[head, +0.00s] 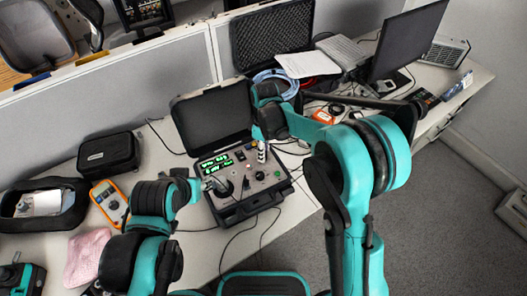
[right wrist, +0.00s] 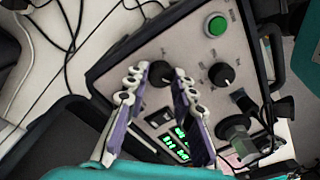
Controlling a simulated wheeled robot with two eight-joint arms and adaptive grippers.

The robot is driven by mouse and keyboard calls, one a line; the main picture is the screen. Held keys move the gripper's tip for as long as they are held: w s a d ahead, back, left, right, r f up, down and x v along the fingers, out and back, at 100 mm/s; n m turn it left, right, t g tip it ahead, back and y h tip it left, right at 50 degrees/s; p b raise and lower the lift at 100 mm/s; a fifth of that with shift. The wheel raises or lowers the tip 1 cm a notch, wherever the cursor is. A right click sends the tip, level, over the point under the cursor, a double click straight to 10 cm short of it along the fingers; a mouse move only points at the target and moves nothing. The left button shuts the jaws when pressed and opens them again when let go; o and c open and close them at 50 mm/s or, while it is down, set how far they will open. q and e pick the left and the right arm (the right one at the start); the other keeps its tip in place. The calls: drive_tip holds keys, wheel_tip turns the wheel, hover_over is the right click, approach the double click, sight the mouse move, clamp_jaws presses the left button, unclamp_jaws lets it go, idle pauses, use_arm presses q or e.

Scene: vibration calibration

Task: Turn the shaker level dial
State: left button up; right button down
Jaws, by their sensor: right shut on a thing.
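The shaker unit (head: 248,205) is an open black case with a grey control panel and green lit displays (head: 215,163). My right gripper (head: 262,152) reaches down over the panel's back right part. In the right wrist view its two fingers (right wrist: 160,92) are closed around a black dial (right wrist: 160,73), which they partly cover. A second black dial (right wrist: 221,74) stands free beside it. The panel labels are too small to read.
The case's lid (head: 212,118) stands open behind the panel. A green button (right wrist: 217,25) sits near the panel's edge. A black pouch (head: 108,153) and an orange multimeter (head: 109,201) lie to the left. Cables run around the case.

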drive_tip(key=shift+n, duration=0.9)
drive_tip(key=c, duration=1.3)
unclamp_jaws()
drive_tip(key=shift+o, duration=0.2)
drive_tip(key=shift+r, duration=0.1)
wheel_tip(320, 180, up, 12)
drive_tip(key=shift+w, duration=0.3)
drive_tip(key=shift+d, duration=0.1)
